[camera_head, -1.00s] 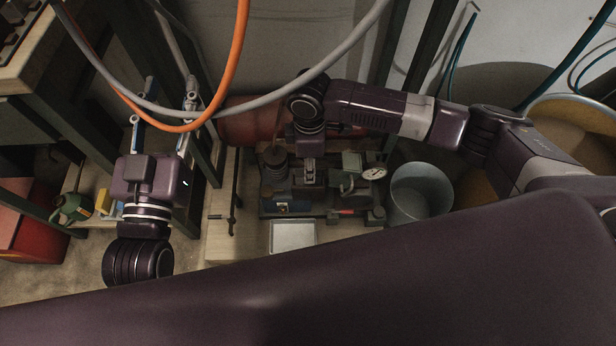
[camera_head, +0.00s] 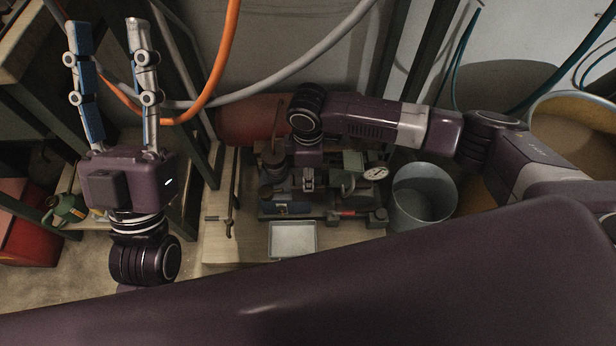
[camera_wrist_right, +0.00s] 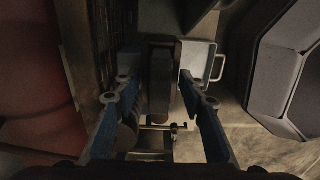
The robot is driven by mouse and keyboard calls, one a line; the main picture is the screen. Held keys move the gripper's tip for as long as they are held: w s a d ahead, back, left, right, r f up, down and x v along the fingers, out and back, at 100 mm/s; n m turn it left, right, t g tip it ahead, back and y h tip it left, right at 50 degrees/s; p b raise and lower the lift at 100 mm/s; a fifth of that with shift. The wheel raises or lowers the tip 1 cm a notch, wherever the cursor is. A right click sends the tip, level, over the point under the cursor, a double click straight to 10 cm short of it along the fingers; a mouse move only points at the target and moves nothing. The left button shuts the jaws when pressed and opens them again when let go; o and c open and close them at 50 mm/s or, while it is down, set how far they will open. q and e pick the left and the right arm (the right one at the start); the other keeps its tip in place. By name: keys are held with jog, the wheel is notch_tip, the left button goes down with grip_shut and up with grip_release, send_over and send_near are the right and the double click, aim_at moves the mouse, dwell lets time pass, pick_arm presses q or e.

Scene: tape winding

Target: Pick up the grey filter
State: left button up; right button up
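A dark grey round stacked part (camera_head: 272,168) stands on the left of the machine assembly on the bench; I cannot tell for sure whether it is the grey filter. My right gripper (camera_head: 308,183) points down over the middle of the assembly, just right of that part. In the right wrist view my right gripper (camera_wrist_right: 160,103) has its blue-sided fingers apart. A dark upright block (camera_wrist_right: 161,78) shows between them, with no clear contact. My left gripper (camera_head: 108,22) is open and empty, fingers pointing up the picture at the left.
A pale tray (camera_head: 293,240) lies in front of the assembly. A grey bucket (camera_head: 422,197) stands to its right, and a red tank (camera_head: 240,122) lies behind. An orange hose (camera_head: 228,60) and a grey hose (camera_head: 300,75) hang across.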

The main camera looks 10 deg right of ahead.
jog(key=shift+c, duration=0.4)
grip_shut()
jog(key=shift+r, duration=0.1)
